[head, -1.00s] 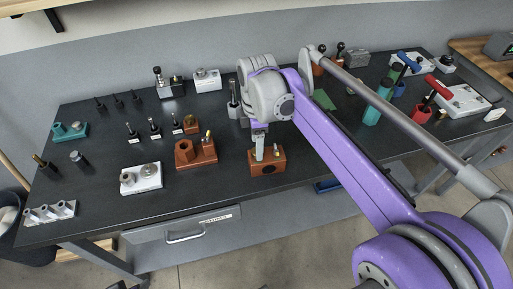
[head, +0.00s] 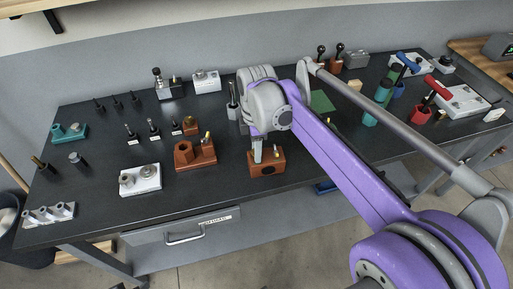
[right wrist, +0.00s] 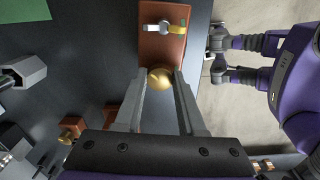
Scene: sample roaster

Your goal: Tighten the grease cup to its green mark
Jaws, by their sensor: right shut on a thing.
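A brown block (head: 268,168) stands near the front edge of the bench, and it also shows in the right wrist view (right wrist: 153,50). My right gripper (right wrist: 160,82) points down over this block in the head view (head: 257,158). Its two fingers are closed on the round brass grease cup (right wrist: 160,77), which sits at the block's end. A small silver and yellow fitting (right wrist: 164,28) is on the block beyond the cup. A green line (right wrist: 183,24) shows near the block's edge; how the cup stands to it I cannot tell. My left gripper is out of view.
A second brown block (head: 204,161) with a hexagonal socket stands left of my gripper. A white plate (head: 151,187) with two round metal parts is farther left.

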